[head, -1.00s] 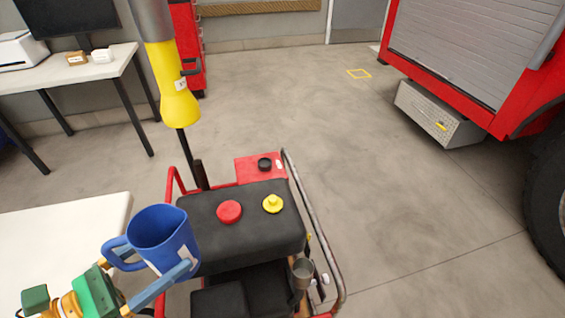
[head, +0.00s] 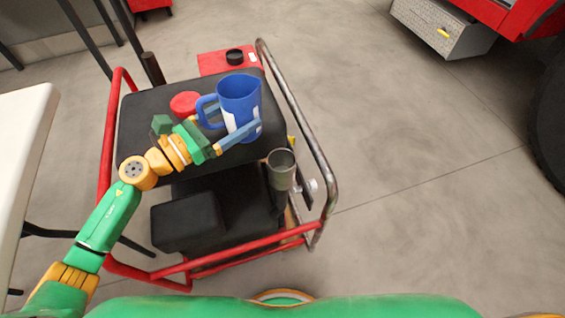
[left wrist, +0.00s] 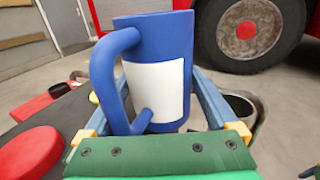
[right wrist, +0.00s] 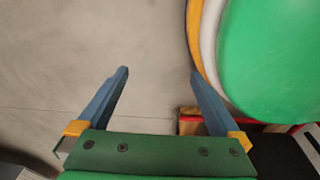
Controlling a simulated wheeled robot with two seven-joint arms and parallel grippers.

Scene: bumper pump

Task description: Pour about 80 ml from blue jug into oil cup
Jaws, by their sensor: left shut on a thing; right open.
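The blue jug (head: 240,97) with a white label is upright over the black top of the pump unit in the head view. My left gripper (head: 238,135) is shut on it, and its two fingers flank the jug (left wrist: 165,50) in the left wrist view. The oil cup, a grey open cup (head: 281,168), stands on the pump's right side, just right of and nearer than the jug. Its rim also shows in the left wrist view (left wrist: 240,104), beside the right finger. The jug's contents are hidden. My right gripper (right wrist: 158,85) is open and empty above the floor.
The pump has a red cap (head: 185,104), a black cap (head: 235,57) on a red panel, and a tubular frame (head: 300,120) around it. A white table (head: 22,140) stands at left. A red vehicle with a large tyre is at right. The floor between is clear.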

